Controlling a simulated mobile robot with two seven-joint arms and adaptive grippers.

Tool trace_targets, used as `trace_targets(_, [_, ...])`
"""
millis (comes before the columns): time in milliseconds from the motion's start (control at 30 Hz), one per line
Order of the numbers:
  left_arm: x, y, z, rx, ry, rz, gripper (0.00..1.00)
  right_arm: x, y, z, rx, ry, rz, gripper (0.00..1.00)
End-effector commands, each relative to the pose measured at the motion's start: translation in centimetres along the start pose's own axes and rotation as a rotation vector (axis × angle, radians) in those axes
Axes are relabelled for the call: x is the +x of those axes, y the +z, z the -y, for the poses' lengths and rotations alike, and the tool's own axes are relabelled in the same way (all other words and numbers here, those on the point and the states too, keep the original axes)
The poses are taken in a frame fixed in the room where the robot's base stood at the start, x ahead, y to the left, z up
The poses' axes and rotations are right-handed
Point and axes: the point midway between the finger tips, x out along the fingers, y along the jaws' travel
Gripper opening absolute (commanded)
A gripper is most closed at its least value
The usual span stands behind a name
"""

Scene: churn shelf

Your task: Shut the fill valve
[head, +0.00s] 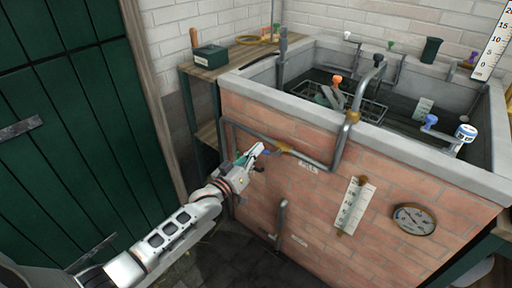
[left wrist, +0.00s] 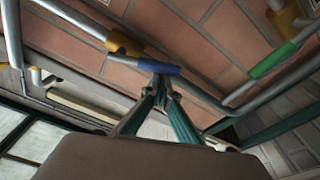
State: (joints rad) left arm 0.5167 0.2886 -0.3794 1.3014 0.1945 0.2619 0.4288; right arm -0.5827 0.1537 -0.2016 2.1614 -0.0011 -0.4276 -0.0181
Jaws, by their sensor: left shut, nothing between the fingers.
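A brass valve (head: 283,147) with a blue lever (head: 270,152) sits on the grey pipe along the brick front, probably the fill valve. In the left wrist view the blue lever (left wrist: 158,67) lies along the pipe line, just right of the brass body (left wrist: 122,42). My left gripper (head: 258,150) is at the lever's left end in the head view. In the left wrist view its teal fingers (left wrist: 160,82) are shut with their tips at the lever, nothing held between them. I cannot tell whether the tips touch it. My right gripper is not in view.
A second brass valve (left wrist: 285,20) with a green lever (left wrist: 272,58) is close by on the right in the left wrist view. A white scale (head: 351,205) and a round gauge (head: 413,219) are on the brick wall. A green door (head: 70,110) stands left.

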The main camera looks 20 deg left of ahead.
Motion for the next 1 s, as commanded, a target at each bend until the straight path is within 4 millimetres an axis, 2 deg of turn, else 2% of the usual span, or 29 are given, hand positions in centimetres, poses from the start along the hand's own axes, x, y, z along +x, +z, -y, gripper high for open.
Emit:
trace_targets(567, [-0.5, 3.7, -0.1, -0.547, -0.077, 0.001, 0.0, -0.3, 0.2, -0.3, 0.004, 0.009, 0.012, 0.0])
trace_targets(1000, [-0.8, 6.1, -1.3, -0.943, -0.133, 0.002, 0.0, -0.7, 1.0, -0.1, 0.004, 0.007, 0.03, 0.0])
